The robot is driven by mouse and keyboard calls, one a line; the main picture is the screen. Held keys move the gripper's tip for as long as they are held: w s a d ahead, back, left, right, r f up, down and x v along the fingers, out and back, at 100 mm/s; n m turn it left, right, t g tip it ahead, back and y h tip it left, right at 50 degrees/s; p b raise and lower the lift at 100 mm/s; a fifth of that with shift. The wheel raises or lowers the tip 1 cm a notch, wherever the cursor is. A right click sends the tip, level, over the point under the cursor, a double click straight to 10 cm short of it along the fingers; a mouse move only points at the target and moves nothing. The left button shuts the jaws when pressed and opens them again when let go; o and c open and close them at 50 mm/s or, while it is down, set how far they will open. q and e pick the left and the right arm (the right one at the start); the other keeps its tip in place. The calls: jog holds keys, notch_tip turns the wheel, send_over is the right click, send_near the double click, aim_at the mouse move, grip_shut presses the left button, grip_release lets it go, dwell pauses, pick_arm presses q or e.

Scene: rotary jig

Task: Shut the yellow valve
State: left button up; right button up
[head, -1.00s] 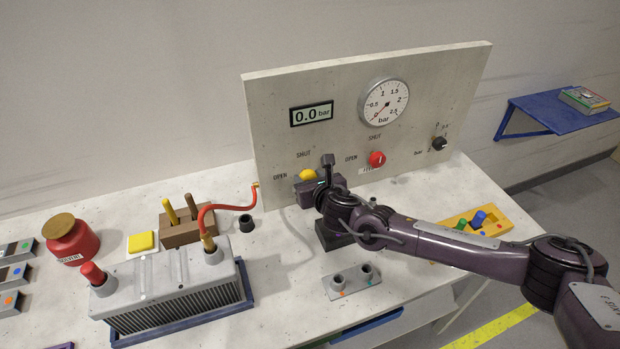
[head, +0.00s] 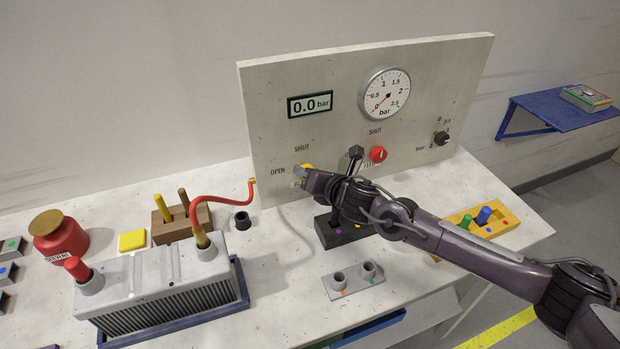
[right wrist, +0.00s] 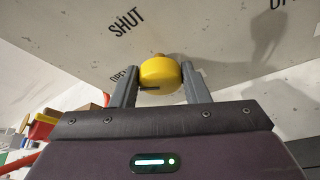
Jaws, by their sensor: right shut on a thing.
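The yellow valve (head: 307,168) is a round knob low on the left of the upright panel, with SHUT printed above it and OPEN to its left. In the right wrist view the yellow valve (right wrist: 160,74) sits between my two fingers, and a dark mark shows low on its side. My right gripper (head: 301,173) is shut on the valve, a finger at each side; it also shows in the right wrist view (right wrist: 160,88). The gripper hides part of the knob in the head view. My left gripper is not in view.
A red hose (head: 222,204) runs from the grey finned block (head: 165,285) to the panel, left of my gripper.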

jog(key=shift+f+m+y+b, duration=0.1)
jog(key=shift+m+y+b, duration=0.2)
jog(key=shift+b, duration=0.05)
dwell(0.4)
jog(key=o, duration=1)
jog(key=shift+c, duration=0.2)
jog(key=shift+s+d, duration=0.1)
jog(key=b+v, duration=0.1)
jog(key=v, duration=0.6)
jog(key=shift+s+d+b, duration=0.2)
jog(key=shift+b, duration=0.2)
